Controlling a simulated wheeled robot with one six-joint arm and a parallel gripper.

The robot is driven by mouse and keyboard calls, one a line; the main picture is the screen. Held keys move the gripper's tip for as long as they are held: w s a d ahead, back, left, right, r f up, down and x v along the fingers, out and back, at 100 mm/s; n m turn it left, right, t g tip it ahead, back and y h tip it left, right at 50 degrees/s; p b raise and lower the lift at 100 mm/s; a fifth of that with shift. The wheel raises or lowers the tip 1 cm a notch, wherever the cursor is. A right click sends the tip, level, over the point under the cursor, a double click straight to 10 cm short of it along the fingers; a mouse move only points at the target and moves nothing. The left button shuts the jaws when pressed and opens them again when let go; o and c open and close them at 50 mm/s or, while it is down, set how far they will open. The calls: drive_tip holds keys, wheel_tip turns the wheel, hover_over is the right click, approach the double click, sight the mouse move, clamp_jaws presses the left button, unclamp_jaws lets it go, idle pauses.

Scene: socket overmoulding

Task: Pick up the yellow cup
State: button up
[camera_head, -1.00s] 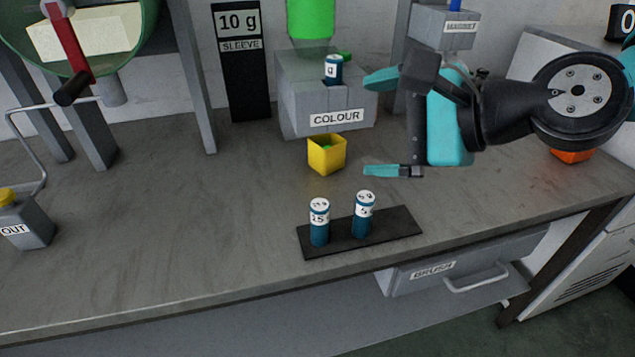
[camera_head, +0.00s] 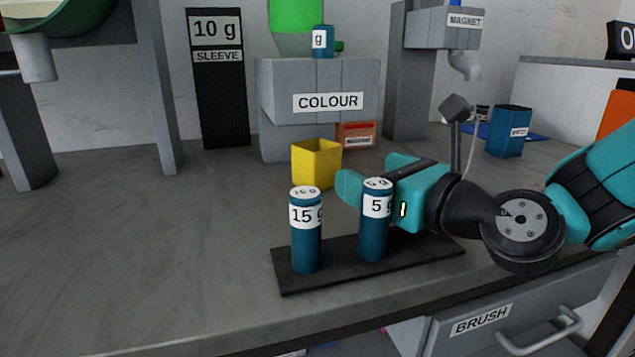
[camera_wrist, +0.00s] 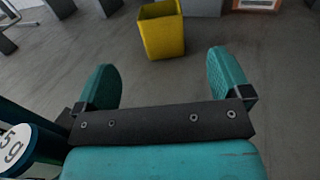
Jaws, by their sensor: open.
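The yellow cup (camera_head: 316,164) is a small square open-topped container standing on the grey bench in front of the COLOUR box. In the wrist view the yellow cup (camera_wrist: 162,30) stands upright ahead of my gripper (camera_wrist: 166,82), between the lines of the two teal fingers and beyond their tips. My gripper is open and nothing is between its fingers. In the head view my gripper (camera_head: 352,188) is low over the bench, just right of the cup, partly hidden behind the 5 g cylinder.
A 15 g cylinder (camera_head: 306,232) and a 5 g cylinder (camera_head: 375,225) stand on a black strip (camera_head: 285,277) near the front edge, close to my gripper. The COLOUR box (camera_head: 318,88) is behind the cup. A blue container (camera_head: 509,132) stands at right. Bench left of the cup is clear.

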sight(329, 152)
drive_tip(key=p, duration=0.1)
drive_tip(key=w+a+p, duration=0.1)
drive_tip(key=p, duration=0.1)
drive_tip(key=shift+w+r, duration=0.25)
drive_tip(key=shift+r, duration=0.05)
drive_tip(key=p+x, duration=0.3)
drive_tip(key=x, duration=0.2)
drive_tip(key=shift+f, duration=0.15)
drive_tip(key=p+x, duration=0.4)
drive_tip(key=shift+a+r, duration=0.15)
drive_tip(key=shift+r, duration=0.1)
drive_tip(key=shift+w+a+f, duration=0.15)
drive_tip(key=shift+w+f, duration=0.1)
drive_tip(key=shift+w, duration=0.05)
drive_tip(key=c, duration=1.1)
drive_tip(key=shift+r+p, duration=0.2)
drive_tip(key=shift+p, duration=0.1)
